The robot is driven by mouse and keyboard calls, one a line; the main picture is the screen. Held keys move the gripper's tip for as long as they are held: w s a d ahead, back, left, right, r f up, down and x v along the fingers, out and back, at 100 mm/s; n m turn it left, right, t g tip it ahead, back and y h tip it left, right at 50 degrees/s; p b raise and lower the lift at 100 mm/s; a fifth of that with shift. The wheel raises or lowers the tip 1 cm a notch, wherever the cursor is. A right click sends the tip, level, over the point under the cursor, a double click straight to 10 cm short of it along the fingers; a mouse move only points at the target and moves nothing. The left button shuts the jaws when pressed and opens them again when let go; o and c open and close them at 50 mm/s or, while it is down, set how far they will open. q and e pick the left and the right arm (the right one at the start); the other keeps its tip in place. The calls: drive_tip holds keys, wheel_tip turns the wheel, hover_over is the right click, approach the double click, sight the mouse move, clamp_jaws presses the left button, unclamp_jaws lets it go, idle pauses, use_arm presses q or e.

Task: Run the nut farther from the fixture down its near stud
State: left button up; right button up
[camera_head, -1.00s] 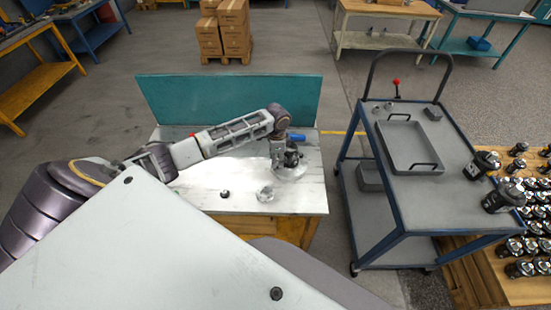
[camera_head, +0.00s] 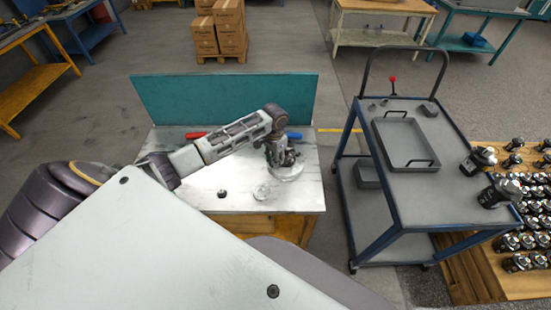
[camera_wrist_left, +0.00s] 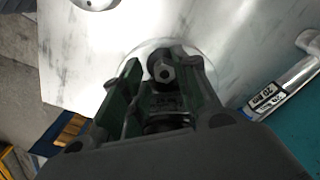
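My left gripper (camera_head: 283,160) is over the round fixture plate (camera_head: 292,174) at the table's right side. In the left wrist view my two fingers (camera_wrist_left: 164,75) stand apart on either side of a dark motor part, and I see a gap beside each. A grey hex nut with a hole or stud end at its centre (camera_wrist_left: 164,73) shows between the fingers, not visibly touched. The pale round plate (camera_wrist_left: 143,50) shows behind it. Which nut this is I cannot tell; the other nut and the studs are hidden by the gripper or too small. My right gripper is out of view.
On the table (camera_head: 190,165) are a small dark part (camera_head: 222,194), a round metal piece (camera_head: 261,191), a red-handled tool (camera_head: 195,135) and a blue-handled tool (camera_head: 293,135). A teal panel (camera_head: 225,100) closes the back. A trolley (camera_head: 450,180) stands to the right.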

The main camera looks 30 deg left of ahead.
use_arm(q)
drive_tip(key=shift+s+n, duration=0.1)
drive_tip(key=shift+n, duration=1.2)
